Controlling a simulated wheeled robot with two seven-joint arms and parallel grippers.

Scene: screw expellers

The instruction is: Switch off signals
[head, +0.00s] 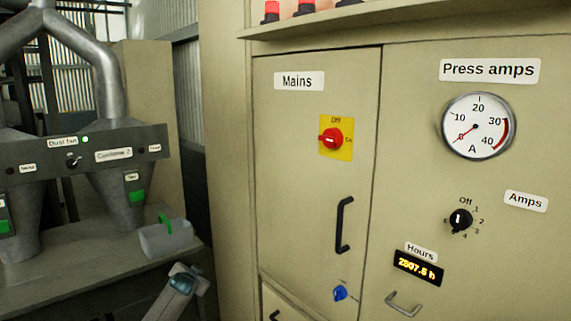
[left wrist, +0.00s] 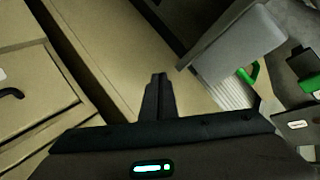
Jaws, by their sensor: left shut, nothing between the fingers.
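The Mains switch (head: 331,139) is a red rotary knob on a yellow plate, with Off marked above it and another label at its right. Its handle looks roughly horizontal. Red signal lamps (head: 271,11) stand on the ledge at the top, cut by the picture edge. A small green light (head: 85,139) glows beside the Dust fan toggle (head: 72,161) on the left panel. My left gripper (left wrist: 157,82) shows in the left wrist view, shut and empty, in front of the beige cabinet side. A part of my left arm shows low in the head view. My right gripper is not seen.
The Press amps gauge (head: 478,126) reads near zero. A black door handle (head: 344,225) sticks out. Grey hoppers (head: 118,196) stand left on a bench.

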